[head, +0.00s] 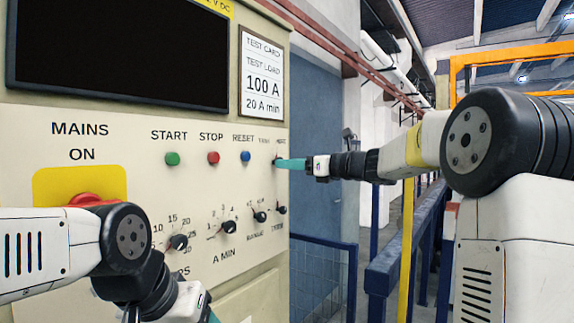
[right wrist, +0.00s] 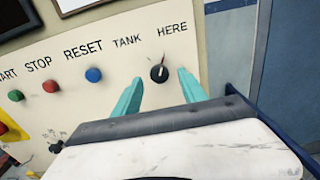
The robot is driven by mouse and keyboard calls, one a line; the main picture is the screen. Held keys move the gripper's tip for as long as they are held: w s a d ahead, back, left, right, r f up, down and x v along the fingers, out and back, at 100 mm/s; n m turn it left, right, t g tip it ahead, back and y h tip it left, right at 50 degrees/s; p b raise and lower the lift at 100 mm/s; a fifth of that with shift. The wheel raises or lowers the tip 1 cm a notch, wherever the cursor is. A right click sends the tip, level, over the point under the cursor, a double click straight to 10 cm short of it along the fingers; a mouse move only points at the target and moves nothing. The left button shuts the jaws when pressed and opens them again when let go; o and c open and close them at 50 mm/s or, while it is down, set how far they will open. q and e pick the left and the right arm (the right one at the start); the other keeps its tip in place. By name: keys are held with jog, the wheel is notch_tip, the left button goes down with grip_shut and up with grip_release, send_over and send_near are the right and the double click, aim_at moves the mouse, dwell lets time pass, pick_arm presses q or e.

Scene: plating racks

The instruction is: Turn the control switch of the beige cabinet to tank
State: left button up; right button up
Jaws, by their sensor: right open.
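The beige cabinet (head: 120,225) fills the left of the head view. Its control switch (right wrist: 159,73) is a small black knob below the labels TANK and HERE in the right wrist view. Its red and white pointer points up, leaning toward HERE. My right gripper (head: 285,164) is at the panel's right edge, its teal fingers hiding most of the switch in the head view. In the right wrist view the fingers are open, one on each side of the knob, with gaps showing. My left gripper (head: 212,316) is mostly cut off at the bottom of the head view.
Green START (head: 172,159), red STOP (head: 213,158) and blue RESET (head: 245,156) buttons sit left of the switch. Several black knobs lie below. A red MAINS switch (head: 90,199) is near my left arm. A blue railing (head: 400,255) stands right of the cabinet.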

jog(key=shift+x, duration=0.85)
grip_shut()
jog(key=n, duration=1.1)
jog(key=shift+d+n, duration=0.1)
jog(key=shift+n, duration=0.5)
